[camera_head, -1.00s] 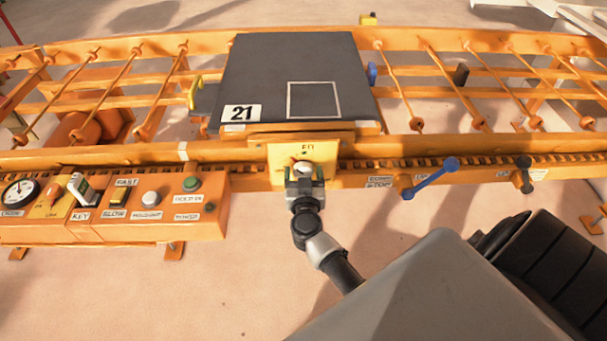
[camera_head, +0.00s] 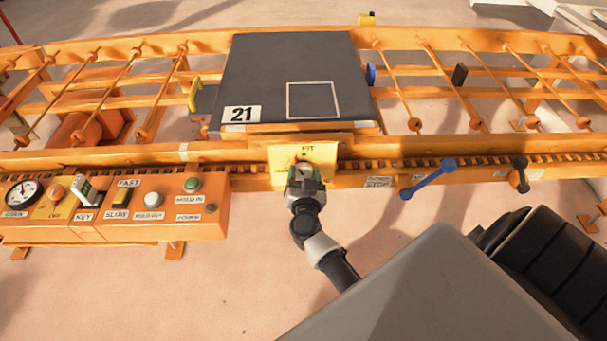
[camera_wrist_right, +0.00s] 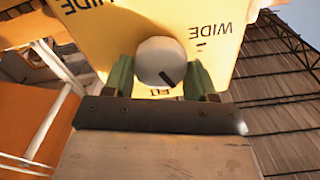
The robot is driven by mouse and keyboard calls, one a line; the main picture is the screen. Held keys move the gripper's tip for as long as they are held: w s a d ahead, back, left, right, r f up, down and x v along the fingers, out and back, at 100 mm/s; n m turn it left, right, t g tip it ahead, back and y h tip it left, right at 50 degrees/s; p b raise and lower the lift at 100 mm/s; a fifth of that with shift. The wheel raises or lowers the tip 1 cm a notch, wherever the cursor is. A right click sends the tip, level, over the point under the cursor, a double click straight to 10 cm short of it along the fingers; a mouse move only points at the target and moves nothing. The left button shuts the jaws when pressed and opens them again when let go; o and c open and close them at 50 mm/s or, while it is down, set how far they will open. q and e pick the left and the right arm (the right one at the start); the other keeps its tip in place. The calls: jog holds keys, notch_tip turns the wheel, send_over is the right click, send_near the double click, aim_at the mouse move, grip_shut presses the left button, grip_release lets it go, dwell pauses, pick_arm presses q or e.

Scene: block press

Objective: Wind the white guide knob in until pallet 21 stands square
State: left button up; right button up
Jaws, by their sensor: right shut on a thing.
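Pallet 21 (camera_head: 262,70) is a dark slab with a white "21" label and a square outline, lying on the orange frame. Its edges look close to lined up with the rails; I cannot tell a slight skew. The white guide knob (camera_head: 305,168) sits on a yellow plate (camera_head: 330,152) below the pallet's front edge. My right gripper (camera_head: 304,180) is shut on the knob. In the right wrist view the knob (camera_wrist_right: 160,58) is between the green fingers. Its dark mark points down and right, near the partly hidden "FIT" lettering, with "WIDE" on both sides. My left gripper is out of view.
An orange control panel (camera_head: 130,232) with a gauge, switches and buttons stands at the left. A blue handle (camera_head: 430,178) and a dark lever (camera_head: 520,175) are on the front rail at the right. The floor in front is open.

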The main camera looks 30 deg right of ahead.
jog(key=o, duration=0.9)
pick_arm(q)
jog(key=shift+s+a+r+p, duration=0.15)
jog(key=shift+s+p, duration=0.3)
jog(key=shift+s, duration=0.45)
pick_arm(e)
jog(key=shift+v, duration=5.4)
